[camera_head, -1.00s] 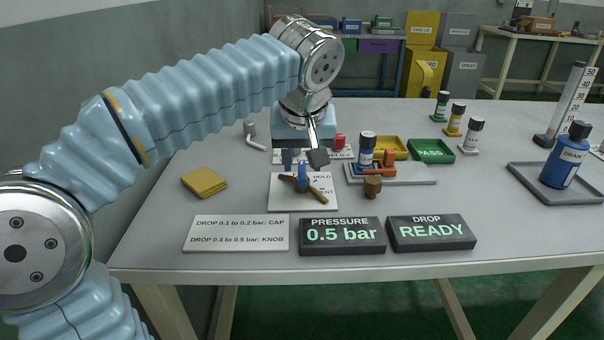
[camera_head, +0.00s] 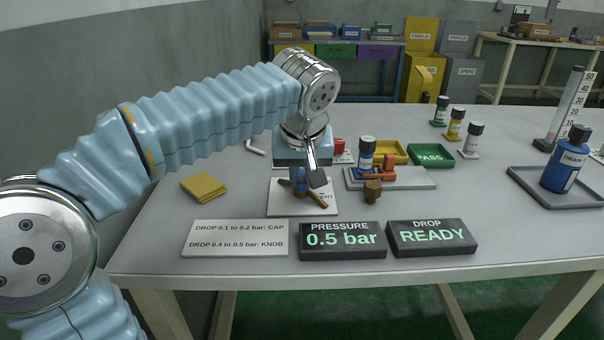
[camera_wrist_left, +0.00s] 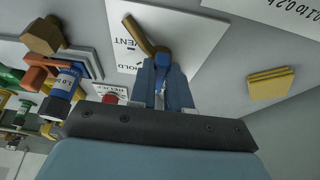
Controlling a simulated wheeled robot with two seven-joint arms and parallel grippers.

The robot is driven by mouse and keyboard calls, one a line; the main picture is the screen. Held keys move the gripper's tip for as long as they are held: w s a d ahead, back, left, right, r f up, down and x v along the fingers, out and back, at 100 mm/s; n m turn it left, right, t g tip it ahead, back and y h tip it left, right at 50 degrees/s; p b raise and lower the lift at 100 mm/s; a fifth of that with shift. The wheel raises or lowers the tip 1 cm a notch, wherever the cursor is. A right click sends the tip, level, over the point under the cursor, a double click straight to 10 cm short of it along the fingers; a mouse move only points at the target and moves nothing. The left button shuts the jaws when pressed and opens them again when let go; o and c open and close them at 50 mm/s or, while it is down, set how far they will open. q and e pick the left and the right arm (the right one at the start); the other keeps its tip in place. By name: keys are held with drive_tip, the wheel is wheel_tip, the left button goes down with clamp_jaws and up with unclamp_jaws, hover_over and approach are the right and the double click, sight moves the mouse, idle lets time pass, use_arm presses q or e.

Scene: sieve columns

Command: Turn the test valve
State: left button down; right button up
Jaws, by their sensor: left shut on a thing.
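The test valve's brown handle (camera_head: 316,197) lies slantwise over a white plate (camera_head: 290,208). The plate's print is partly covered; "ENT" shows beside the handle. My left gripper (camera_head: 299,181) points down at the handle from above, its blue fingers shut on it. In the left wrist view the fingers (camera_wrist_left: 162,80) close on the valve, and the brown handle (camera_wrist_left: 138,34) sticks out beyond them. The fingers and wrist hide the valve's middle. My right gripper is in neither view.
In front stand a pressure display (camera_head: 342,240) reading 0.5 bar, a drop display (camera_head: 431,237) reading READY, and a rule card (camera_head: 235,239). A yellow pad (camera_head: 203,187) lies left. A grey base (camera_head: 410,180) with a blue bottle (camera_head: 366,158) and a brown knob (camera_head: 372,191) stands right.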

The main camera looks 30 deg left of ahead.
use_arm(q)
drive_tip(key=shift+m, duration=0.3)
drive_tip(key=m, duration=0.1)
drive_tip(key=m+h, duration=0.1)
drive_tip(key=m, duration=0.1)
drive_tip(key=shift+s+a, duration=0.15)
drive_tip(key=shift+a, duration=0.2)
drive_tip(key=shift+a+m+t+h+p, duration=0.25)
drive_tip(key=shift+m+h, duration=0.35)
drive_tip(key=shift+m, duration=0.7)
drive_tip(key=shift+a+m+t+h+p, duration=0.1)
drive_tip(key=shift+a+m+h+p, duration=0.35)
drive_tip(key=shift+m, duration=0.85)
drive_tip(key=shift+d, duration=0.2)
drive_tip(key=c, duration=1.1)
unclamp_jaws()
